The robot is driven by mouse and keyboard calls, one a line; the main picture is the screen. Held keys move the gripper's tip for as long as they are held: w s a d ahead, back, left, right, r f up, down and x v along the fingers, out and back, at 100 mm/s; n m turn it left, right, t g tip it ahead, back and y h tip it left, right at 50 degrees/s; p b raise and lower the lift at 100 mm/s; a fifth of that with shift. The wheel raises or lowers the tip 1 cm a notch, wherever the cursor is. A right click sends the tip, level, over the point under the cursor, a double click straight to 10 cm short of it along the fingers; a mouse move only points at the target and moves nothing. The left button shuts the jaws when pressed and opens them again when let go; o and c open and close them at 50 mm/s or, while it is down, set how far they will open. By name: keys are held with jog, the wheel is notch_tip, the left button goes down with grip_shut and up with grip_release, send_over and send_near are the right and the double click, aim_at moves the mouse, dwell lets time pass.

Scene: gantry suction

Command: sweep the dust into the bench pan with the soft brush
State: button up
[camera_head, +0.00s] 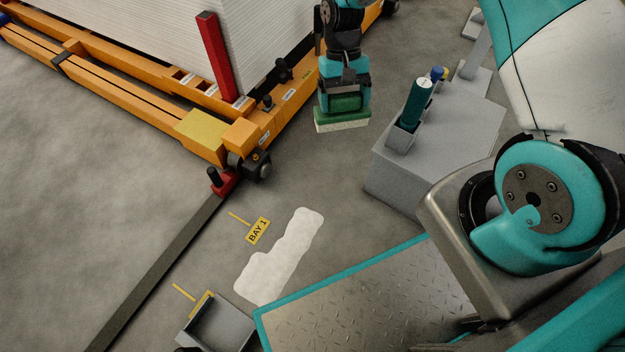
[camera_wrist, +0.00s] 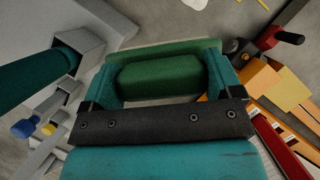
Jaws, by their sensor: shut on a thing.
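My gripper (camera_head: 344,92) is at the top middle of the head view, pointing down and shut on the soft brush (camera_head: 342,119). The brush has a green body and pale bristles underneath, and appears to be off the floor. In the wrist view the brush's green grip (camera_wrist: 160,76) sits between both fingers. The dust (camera_head: 282,258) is a pale, uneven patch on the grey floor, below and left of the brush and apart from it. The bench pan (camera_head: 222,325) is a grey open tray at the bottom, just below-left of the dust; its lower edge is partly hidden.
An orange gantry frame (camera_head: 130,97) with a white stack and a red post (camera_head: 214,58) stands left of my gripper. A grey block (camera_head: 395,180) with a green cylinder (camera_head: 416,100) in a holder stands right. A yellow BAY 1 sign (camera_head: 257,231) lies beside the dust.

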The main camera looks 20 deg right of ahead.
jog(key=a+f+m+y+b, duration=0.1)
jog(key=f+b, duration=0.4)
jog(key=f, duration=0.6)
jog(key=s+a+f+m+t+y+b, duration=0.1)
jog(key=a+f+m+b, duration=0.3)
jog(key=f, duration=0.7)
jog(key=s+a+f+m+b, duration=0.1)
jog(key=a+f+m+b, duration=0.2)
jog(key=f+b, duration=0.4)
notch_tip(320, 180, down, 4)
jog(key=shift+s+r+m+t+y, duration=0.1)
jog(key=shift+s+m+t+y, duration=0.05)
jog(key=shift+m+t+y, duration=0.2)
jog(key=shift+d+r, duration=0.1)
jog(key=shift+r, duration=0.05)
jog(key=shift+o, duration=1.4)
jog(key=c, duration=0.5)
jog(key=shift+c, duration=0.2)
jog(key=shift+f, duration=0.25)
